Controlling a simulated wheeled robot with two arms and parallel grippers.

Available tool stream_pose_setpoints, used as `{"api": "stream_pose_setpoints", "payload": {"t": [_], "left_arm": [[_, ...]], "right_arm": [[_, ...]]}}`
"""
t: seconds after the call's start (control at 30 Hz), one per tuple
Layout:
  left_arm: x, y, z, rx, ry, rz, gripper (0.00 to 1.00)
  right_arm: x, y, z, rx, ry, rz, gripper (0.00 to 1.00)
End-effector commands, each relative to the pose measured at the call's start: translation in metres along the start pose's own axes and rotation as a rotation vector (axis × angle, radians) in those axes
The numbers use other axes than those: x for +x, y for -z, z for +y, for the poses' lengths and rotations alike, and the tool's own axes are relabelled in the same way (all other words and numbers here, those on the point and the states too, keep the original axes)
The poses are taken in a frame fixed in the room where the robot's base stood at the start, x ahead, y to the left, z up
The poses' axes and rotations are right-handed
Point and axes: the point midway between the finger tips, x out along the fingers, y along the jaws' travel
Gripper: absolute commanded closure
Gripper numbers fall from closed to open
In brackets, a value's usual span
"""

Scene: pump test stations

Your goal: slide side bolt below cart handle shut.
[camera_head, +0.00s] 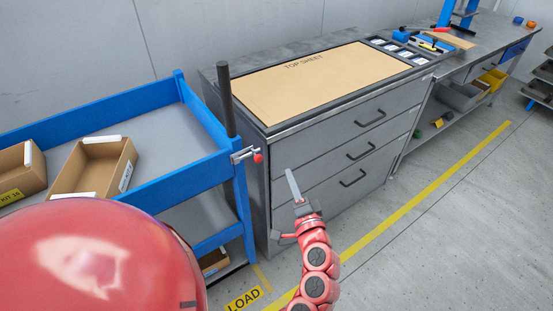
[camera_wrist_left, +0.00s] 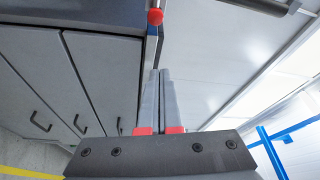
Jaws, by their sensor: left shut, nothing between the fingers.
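The side bolt (camera_head: 243,154) is a small metal barrel on the blue cart's (camera_head: 185,178) near right corner, just below the dark upright cart handle (camera_head: 228,100). Its red knob (camera_head: 258,157) sticks out to the right, towards the drawer cabinet. My left gripper (camera_head: 289,173) is shut and empty, to the right of and slightly below the knob in the head view, in front of the drawers. In the left wrist view the shut fingers (camera_wrist_left: 160,74) point towards the red knob (camera_wrist_left: 155,16), with a visible gap between. My right gripper is not in view.
A grey drawer cabinet (camera_head: 330,150) with a "TOP SHEET" panel stands close right of the cart. Open cardboard boxes (camera_head: 95,168) sit on the cart's top shelf. A workbench (camera_head: 480,45) stands further back. The floor at right is clear, with a yellow line (camera_head: 430,175).

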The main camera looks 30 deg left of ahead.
Motion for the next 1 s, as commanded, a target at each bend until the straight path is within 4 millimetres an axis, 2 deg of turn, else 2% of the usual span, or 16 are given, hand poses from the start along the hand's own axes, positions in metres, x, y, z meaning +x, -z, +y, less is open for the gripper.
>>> {"api": "stream_pose_setpoints", "payload": {"t": [0.23,0.37,0.8,1.0], "left_arm": [[0.003,0.001,0.000,0.000,-0.001,0.002,1.00],[0.015,-0.001,0.000,0.001,-0.002,-0.003,1.00],[0.105,0.000,-0.002,-0.001,0.000,-0.002,1.00],[0.091,-0.028,0.001,0.001,-0.003,0.001,1.00]], "right_arm": [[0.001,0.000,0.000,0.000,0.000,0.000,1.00],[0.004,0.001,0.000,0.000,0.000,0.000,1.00],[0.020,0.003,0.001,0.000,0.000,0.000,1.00],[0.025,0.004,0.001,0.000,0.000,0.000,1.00]]}}
